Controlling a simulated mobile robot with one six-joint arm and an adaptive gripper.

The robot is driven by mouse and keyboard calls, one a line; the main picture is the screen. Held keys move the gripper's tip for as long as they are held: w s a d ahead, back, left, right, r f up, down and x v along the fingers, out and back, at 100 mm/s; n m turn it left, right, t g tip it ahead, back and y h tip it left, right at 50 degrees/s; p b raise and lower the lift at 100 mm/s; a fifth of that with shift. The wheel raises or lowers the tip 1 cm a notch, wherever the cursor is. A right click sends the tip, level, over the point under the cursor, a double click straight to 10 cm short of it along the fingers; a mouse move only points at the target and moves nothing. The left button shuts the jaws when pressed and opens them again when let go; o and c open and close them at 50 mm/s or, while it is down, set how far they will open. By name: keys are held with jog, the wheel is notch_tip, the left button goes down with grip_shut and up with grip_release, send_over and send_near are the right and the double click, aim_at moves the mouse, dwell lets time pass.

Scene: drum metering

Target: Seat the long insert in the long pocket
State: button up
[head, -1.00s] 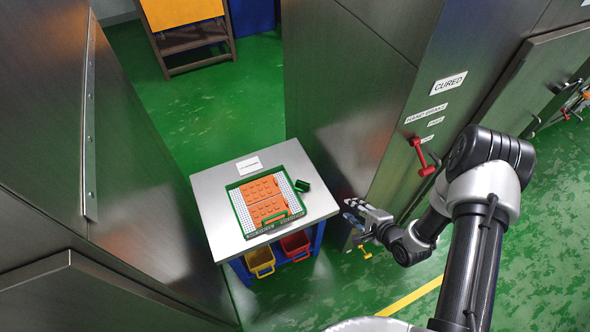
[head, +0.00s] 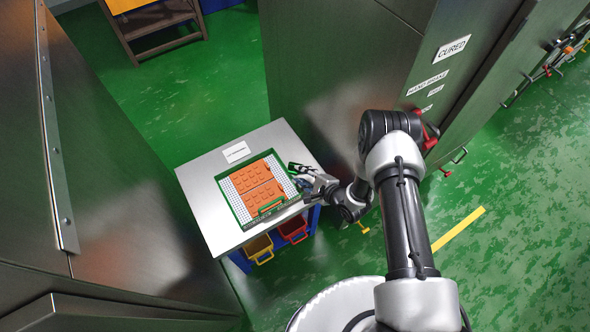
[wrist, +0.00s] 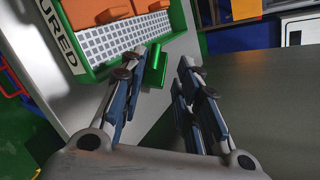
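A small dark green piece (head: 296,167), perhaps the long insert, lies on the table just right of the tray. In the wrist view the green piece (wrist: 157,65) appears in the gap between my fingertips, nearer the left finger. My gripper (head: 308,178) is open and empty at the table's right edge, close to that piece; its two fingers (wrist: 160,68) are spread in the wrist view. The green-rimmed tray (head: 225,196) holds two orange studded blocks, one (head: 254,175) behind the other (head: 264,197). I cannot make out a long pocket.
The metal table (head: 205,208) has a white label (head: 236,151) at its back. A green handle-like part (head: 271,206) is at the tray's front. Yellow (head: 259,249) and red (head: 293,229) bins sit below. Tall metal cabinets flank the table on both sides.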

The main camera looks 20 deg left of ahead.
aim_at(296, 173)
jog(key=shift+b+x, duration=1.05)
jog(key=shift+x, duration=1.65)
jog(key=shift+s+d+f, duration=0.1)
jog(key=c, duration=0.7)
grip_shut()
jog(key=shift+s+f, duration=0.1)
jog(key=shift+s, duration=0.05)
